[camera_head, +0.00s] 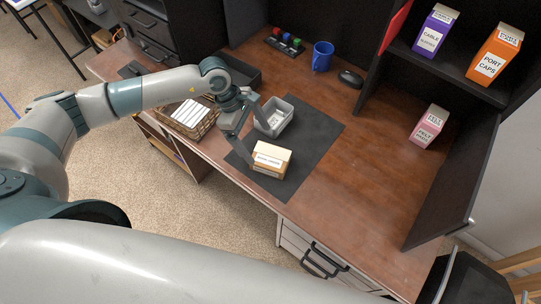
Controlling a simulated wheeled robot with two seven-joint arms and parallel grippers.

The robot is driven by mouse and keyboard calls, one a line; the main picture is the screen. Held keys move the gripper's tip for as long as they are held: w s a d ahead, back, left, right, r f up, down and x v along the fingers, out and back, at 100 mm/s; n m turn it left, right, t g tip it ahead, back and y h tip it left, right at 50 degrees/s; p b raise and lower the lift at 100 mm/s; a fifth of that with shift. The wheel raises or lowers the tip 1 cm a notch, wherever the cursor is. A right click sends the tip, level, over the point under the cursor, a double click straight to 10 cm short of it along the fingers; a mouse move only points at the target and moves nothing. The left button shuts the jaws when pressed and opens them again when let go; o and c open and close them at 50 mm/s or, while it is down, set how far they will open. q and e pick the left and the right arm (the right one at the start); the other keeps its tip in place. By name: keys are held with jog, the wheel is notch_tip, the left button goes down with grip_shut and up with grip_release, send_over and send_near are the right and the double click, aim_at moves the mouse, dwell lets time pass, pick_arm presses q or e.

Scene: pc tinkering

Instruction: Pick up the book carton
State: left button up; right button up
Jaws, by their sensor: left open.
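A tan carton with a white label (272,159), which I take as the book carton, sits on the dark mat (316,130) near the front edge of the brown desk. The label is too small to read surely. My left gripper (260,146) reaches in from the left, with its fingers spread and pointing toward the carton. One fingertip is close to the carton's left side; I cannot tell whether it touches. Nothing is held between the fingers.
A grey bin (274,118) stands on the mat just behind the carton. A wicker basket (191,121) is to the left. A blue mug (322,56) and black mouse (351,78) are farther back. Purple (435,31), orange (494,55) and pink (429,126) cartons stand right.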

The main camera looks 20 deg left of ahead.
aim_at(266, 155)
pick_arm(q)
jog(key=shift+p+x, duration=0.35)
jog(key=shift+x, duration=1.15)
jog(key=shift+d+f, duration=0.1)
jog(key=shift+s+d+f+p, duration=0.25)
jog(key=shift+d+f+p, duration=0.2)
jog(key=shift+p, duration=0.45)
jog(key=p+x, duration=0.1)
jog(key=x, duration=0.2)
jog(key=shift+s, duration=0.15)
jog(key=shift+d+f, duration=0.1)
jog(key=shift+f, duration=0.3)
